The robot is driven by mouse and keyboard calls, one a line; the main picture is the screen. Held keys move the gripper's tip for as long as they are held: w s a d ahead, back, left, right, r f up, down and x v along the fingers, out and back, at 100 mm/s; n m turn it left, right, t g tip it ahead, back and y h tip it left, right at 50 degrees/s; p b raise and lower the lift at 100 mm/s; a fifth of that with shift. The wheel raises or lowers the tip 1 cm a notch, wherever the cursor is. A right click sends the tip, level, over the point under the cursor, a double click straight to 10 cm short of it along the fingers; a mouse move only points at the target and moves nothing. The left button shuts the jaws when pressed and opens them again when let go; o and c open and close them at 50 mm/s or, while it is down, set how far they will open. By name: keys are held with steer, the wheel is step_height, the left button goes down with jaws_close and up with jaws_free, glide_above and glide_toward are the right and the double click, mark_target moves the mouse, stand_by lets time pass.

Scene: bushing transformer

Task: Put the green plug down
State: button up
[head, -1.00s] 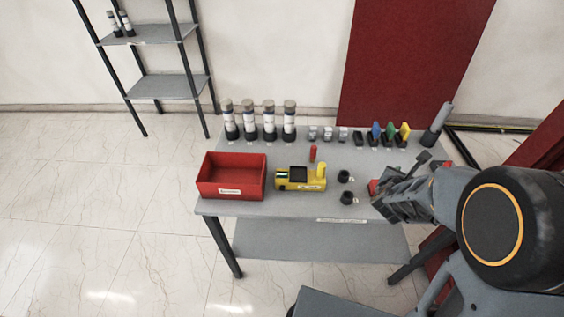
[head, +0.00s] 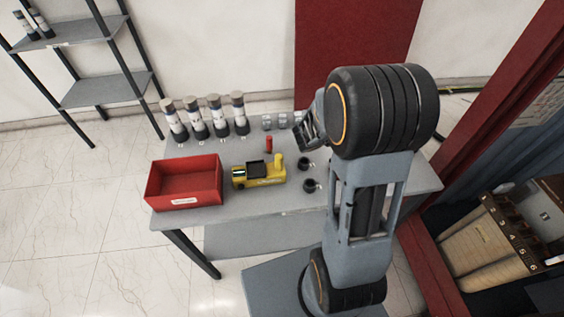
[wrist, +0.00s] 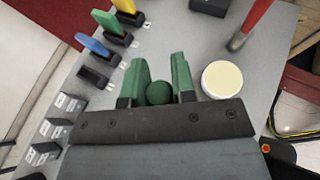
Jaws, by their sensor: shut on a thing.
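My gripper (wrist: 158,82) is shut on a dark green rounded piece (wrist: 158,94), which I take as the green plug; it sits between two green-sided fingers in the wrist view. Only its rounded end shows. In the head view my gripper (head: 307,138) is over the back right of the grey table (head: 300,215), and the plug cannot be made out there. In the wrist view an empty black holder (wrist: 92,77) stands left of my gripper, in line with holders bearing a blue piece (wrist: 90,44), a green piece (wrist: 107,21) and a yellow piece (wrist: 130,6).
Small silver blocks (wrist: 70,102) continue that row. A pale disc (wrist: 222,80) lies close right of the fingers, with a red rod (wrist: 250,24) beyond. Tall bottles (head: 216,116), a red bin (head: 185,180) and a yellow machine (head: 258,172) occupy the table's left and middle.

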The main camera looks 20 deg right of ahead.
steer(key=s+d+f+m+g+y, duration=0.1)
steer(key=s+d+f+m+g, duration=0.15)
steer(key=s+m+g, duration=0.4)
steer(key=s+d+f+m+g+y, duration=0.1)
steer(key=s+d+m+g, duration=0.35)
steer(key=s+g, duration=0.3)
steer(key=s+a+f+m+g+y, duration=0.35)
steer(key=s+a+m+y, duration=0.6)
steer(key=m+y, duration=0.55)
steer(key=w+a+r+m+t+y+b, duration=0.1)
steer(key=w+a+r+m+t+y, duration=0.35)
steer(key=w+m+t, duration=0.45)
steer(key=w+a+r+m+t+y, duration=0.3)
steer(key=w+a+r+m+t, duration=0.35)
steer(key=m+t, duration=0.4)
glide_above(296, 155)
steer(key=shift+m, duration=0.35)
steer(key=shift+f, duration=6.4)
